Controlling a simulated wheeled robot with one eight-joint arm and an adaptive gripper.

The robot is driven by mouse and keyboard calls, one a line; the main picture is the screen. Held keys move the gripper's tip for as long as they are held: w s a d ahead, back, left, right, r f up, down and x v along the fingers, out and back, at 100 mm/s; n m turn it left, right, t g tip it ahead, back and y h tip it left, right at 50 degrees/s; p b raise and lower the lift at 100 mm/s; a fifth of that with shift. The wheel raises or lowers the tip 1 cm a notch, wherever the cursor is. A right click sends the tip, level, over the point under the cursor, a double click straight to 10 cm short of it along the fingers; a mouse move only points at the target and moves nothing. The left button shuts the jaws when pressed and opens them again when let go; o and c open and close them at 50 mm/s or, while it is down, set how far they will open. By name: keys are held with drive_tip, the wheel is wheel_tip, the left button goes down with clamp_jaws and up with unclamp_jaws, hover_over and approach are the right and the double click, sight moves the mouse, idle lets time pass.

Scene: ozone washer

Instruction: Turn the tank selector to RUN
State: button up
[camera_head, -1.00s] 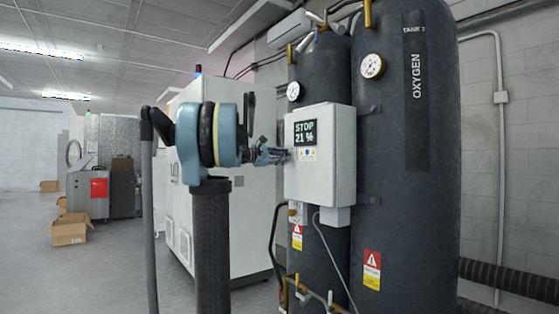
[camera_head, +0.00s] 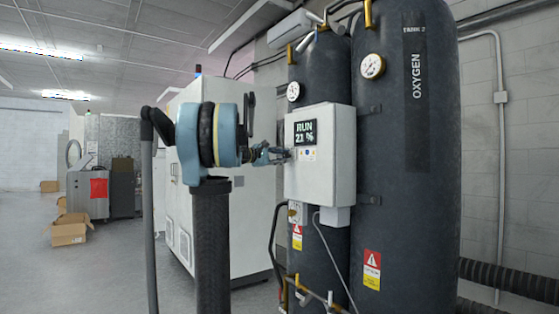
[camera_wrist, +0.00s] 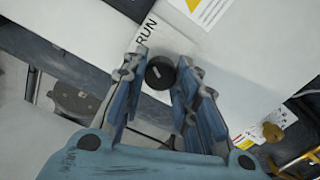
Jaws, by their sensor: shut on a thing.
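The tank selector is a round black knob (camera_wrist: 160,72) with a light pointer mark, on the white control box (camera_head: 341,155). In the wrist view the word RUN is printed just up and left of the knob. My gripper (camera_wrist: 161,78) has its two fingers on either side of the knob, shut on it. In the head view my gripper (camera_head: 283,155) reaches the left part of the box front and hides the knob. The display (camera_head: 305,132) on the box reads RUN 21 %.
Two dark oxygen tanks stand behind the box, the larger tank (camera_head: 408,150) at right. A tall white cabinet (camera_head: 255,200) stands behind my arm. Corrugated hoses (camera_head: 510,280) lie at lower right. The floor (camera_head: 100,265) at left is open, with a cardboard box (camera_head: 69,232).

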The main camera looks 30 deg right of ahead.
drive_tip(key=o, duration=1.1)
drive_tip(key=shift+c, duration=0.2)
drive_tip(key=a, duration=1.2)
drive_tip(key=shift+s, duration=0.35)
drive_tip(key=shift+f, duration=0.1)
